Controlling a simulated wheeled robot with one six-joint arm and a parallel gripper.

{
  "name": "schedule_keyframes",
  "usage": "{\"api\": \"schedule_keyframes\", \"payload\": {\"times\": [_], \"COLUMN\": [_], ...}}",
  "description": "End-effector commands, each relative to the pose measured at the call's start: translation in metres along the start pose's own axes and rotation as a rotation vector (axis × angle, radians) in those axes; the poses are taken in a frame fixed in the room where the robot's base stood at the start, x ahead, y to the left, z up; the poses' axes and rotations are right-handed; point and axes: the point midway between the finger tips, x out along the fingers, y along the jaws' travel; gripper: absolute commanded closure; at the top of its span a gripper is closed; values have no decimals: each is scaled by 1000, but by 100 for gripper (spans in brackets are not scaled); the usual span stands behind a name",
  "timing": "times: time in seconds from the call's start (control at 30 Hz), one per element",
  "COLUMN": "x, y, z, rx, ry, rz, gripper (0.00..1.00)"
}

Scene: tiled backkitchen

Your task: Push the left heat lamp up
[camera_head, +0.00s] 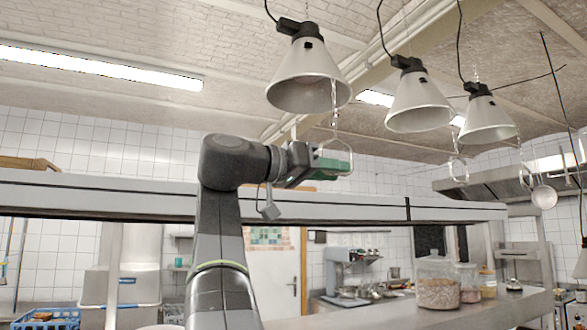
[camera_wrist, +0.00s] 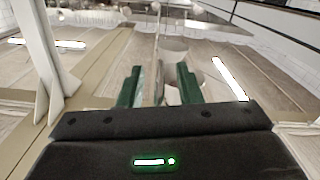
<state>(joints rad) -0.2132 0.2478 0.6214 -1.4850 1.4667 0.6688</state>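The left heat lamp (camera_head: 308,78) is a pale metal cone with a black top, hanging from a black cord. A thin metal handle (camera_head: 334,121) hangs below it and ends in a loop. My gripper (camera_head: 340,160) is below this lamp, at the level of the handle's loop, with green fingers. In the wrist view the two fingers (camera_wrist: 159,88) stand apart, and a thin, pale upright piece shows between them. It looks like the handle, but I cannot tell whether either finger touches it.
The middle lamp (camera_head: 419,102) and right lamp (camera_head: 487,119) hang to the right, the middle one with its own loop handle (camera_head: 458,168). A long grey shelf (camera_head: 120,195) runs behind my arm. Glass jars (camera_head: 437,283) stand on the counter at lower right.

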Motion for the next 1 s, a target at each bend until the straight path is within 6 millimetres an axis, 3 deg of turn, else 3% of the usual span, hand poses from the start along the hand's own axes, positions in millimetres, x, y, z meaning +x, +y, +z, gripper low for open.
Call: {"api": "schedule_keyframes", "payload": {"times": [0.6, 1.0], "x": [-103, -121], "y": [-1, 1], "z": [0, -1], "rx": [1, 1], "ry": [2, 1], "rz": [-4, -1], "gripper": [68, 68]}}
